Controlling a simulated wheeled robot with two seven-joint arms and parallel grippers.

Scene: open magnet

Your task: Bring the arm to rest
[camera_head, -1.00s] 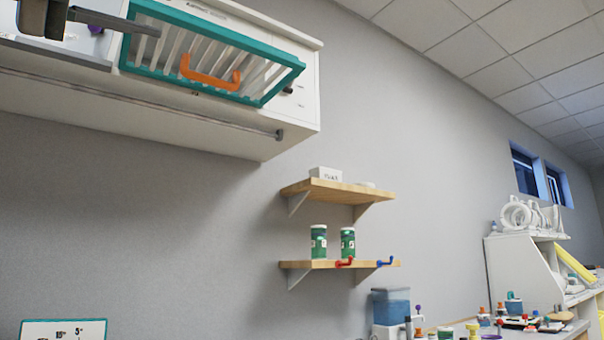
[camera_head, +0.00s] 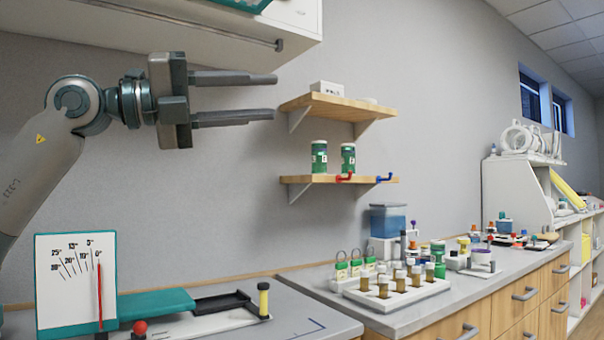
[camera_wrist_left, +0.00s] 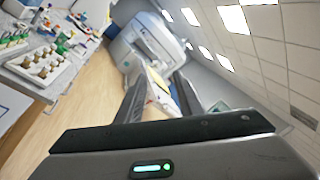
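My left gripper (camera_head: 275,95) points to the right in the head view, in mid-air in front of the grey wall. Its two fingers are apart with nothing between them. In the left wrist view its fingers (camera_wrist_left: 160,85) are also apart and empty, with the room and a large white machine (camera_wrist_left: 150,45) far beyond. My left arm (camera_head: 40,165) comes in from the left edge, bent at the wrist. My right gripper is in neither view.
A wall cabinet (camera_head: 220,35) hangs above the gripper. Wooden shelves (camera_head: 340,180) hold green jars (camera_head: 319,157). Below are a white angle board (camera_head: 76,280), a teal plate (camera_head: 155,303) and a counter with a vial rack (camera_head: 395,293).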

